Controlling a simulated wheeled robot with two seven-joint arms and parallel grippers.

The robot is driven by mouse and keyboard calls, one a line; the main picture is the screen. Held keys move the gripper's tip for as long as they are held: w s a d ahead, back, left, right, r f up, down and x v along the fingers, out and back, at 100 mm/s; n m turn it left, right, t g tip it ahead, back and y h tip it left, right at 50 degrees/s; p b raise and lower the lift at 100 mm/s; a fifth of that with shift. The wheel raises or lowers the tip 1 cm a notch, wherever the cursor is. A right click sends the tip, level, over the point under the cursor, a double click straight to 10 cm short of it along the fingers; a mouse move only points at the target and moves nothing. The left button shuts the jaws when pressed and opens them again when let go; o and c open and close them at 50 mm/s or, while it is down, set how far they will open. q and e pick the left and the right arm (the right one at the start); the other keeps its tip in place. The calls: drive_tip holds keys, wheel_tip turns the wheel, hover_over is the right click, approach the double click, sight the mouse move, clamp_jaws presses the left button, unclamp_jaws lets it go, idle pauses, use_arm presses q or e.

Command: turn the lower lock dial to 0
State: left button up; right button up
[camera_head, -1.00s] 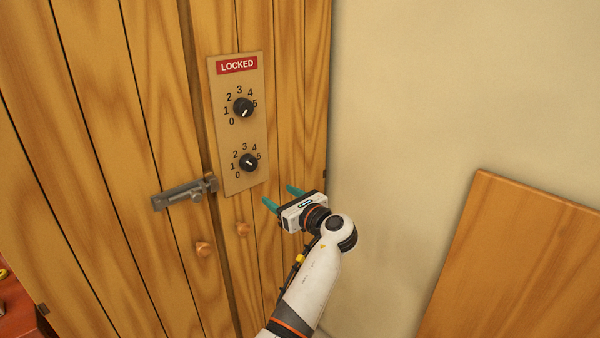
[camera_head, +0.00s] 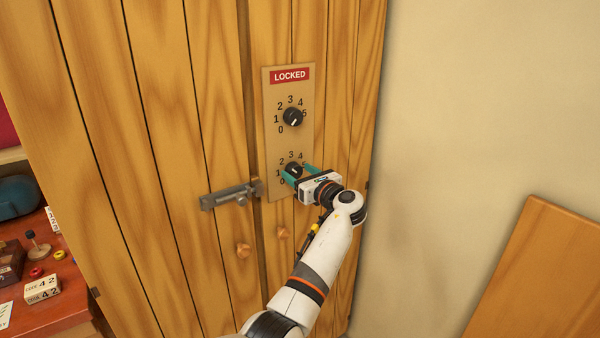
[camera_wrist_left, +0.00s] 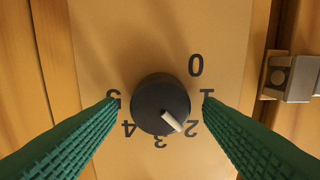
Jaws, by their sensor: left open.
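The lower lock dial (camera_wrist_left: 150,95) is a round black knob with a white pointer, on a tan plate (camera_wrist_left: 105,35) with the numbers 0 to 5. In the left wrist view the plate is upside down, and the pointer is nearest 2, slightly toward 3. The lower dial also shows in the head view (camera_head: 293,169), partly hidden by my gripper. My left gripper (camera_head: 300,174) is open, its green fingers on either side of the knob with a gap each side. The fingertips partly cover the 1 and 5. My right gripper is not in view.
The upper dial (camera_head: 292,116) sits above, under a red LOCKED sign (camera_head: 289,75). A metal latch (camera_head: 231,196) and two wooden knobs are on the cabinet doors. A red table (camera_head: 60,308) at left holds a CODE 42 block (camera_head: 42,289).

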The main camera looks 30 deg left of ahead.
use_arm(q)
drive_tip(key=shift+a, duration=0.1)
drive_tip(key=c, duration=1)
drive_tip(key=shift+o, duration=0.2)
drive_tip(key=shift+n, duration=0.3)
drive_tip(key=n+b, duration=0.2)
drive_tip(key=n, duration=0.1)
drive_tip(key=shift+f+n, duration=0.15)
drive_tip(key=shift+n, duration=0.15)
drive_tip(key=n+b, duration=0.3)
drive_tip(key=n, duration=0.1)
drive_tip(key=shift+s+f+n, duration=0.1)
drive_tip(key=shift+s+n, duration=0.05)
drive_tip(key=shift+n, duration=0.15)
drive_tip(key=n+b, duration=0.3)
drive_tip(key=n, duration=0.1)
drive_tip(key=shift+f+b, duration=0.1)
drive_tip(key=shift+b, duration=0.25)
drive_tip(key=shift+n+b, duration=1.75)
drive_tip(key=shift+n, duration=0.75)
